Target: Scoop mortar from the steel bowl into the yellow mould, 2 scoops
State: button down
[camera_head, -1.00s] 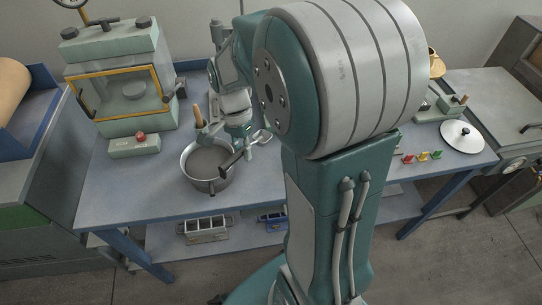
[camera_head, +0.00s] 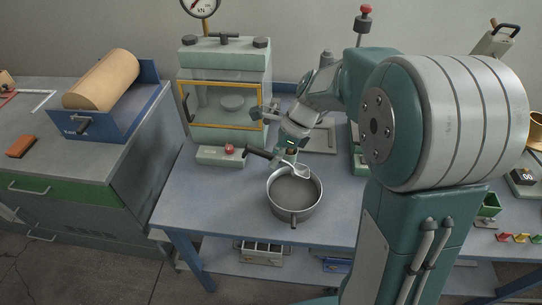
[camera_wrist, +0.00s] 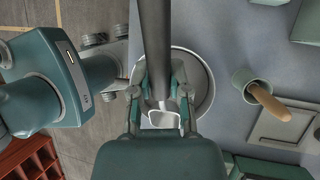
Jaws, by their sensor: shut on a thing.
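The steel bowl (camera_head: 296,215) with grey mortar (camera_head: 294,190) stands on the blue bench; in the wrist view its rim (camera_wrist: 207,85) is partly hidden behind the tool. My gripper (camera_head: 286,155) is shut on a scoop (camera_head: 302,170) with a black handle (camera_head: 258,154) pointing left. The scoop's pale metal end shows over the bowl's back rim, and also in the wrist view (camera_wrist: 164,119). I cannot tell whether it holds mortar. I cannot surely identify the yellow mould; a small yellow piece (camera_head: 520,238) lies at the right, between red and green ones.
A press with a yellow-framed window (camera_head: 222,105) stands behind left, a control box with a red button (camera_head: 229,150) before it. A wooden handle stands in a green cup (camera_wrist: 246,78) in the wrist view. The bench front left of the bowl is clear. Metal moulds sit on the lower shelf.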

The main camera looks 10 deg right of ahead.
jog(key=shift+s+d+f+y, duration=0.15)
jog(key=shift+d+f+y, duration=0.3)
jog(key=shift+f+y, duration=0.35)
notch_tip(320, 180, down, 7)
jog(key=y, duration=0.2)
jog(key=shift+n+t, duration=0.3)
jog(key=shift+t, duration=0.1)
jog(key=shift+s+a+r, duration=0.1)
jog(key=shift+d, duration=0.2)
jog(key=a+r+g+h, duration=0.1)
jog(key=a+r+h, duration=0.2)
jog(key=r+h, duration=0.3)
jog(key=shift+w+a+r+m+g+h, duration=0.15)
jog(key=shift+w+a+m+g+h, duration=0.15)
jog(key=shift+w+m+h, duration=0.15)
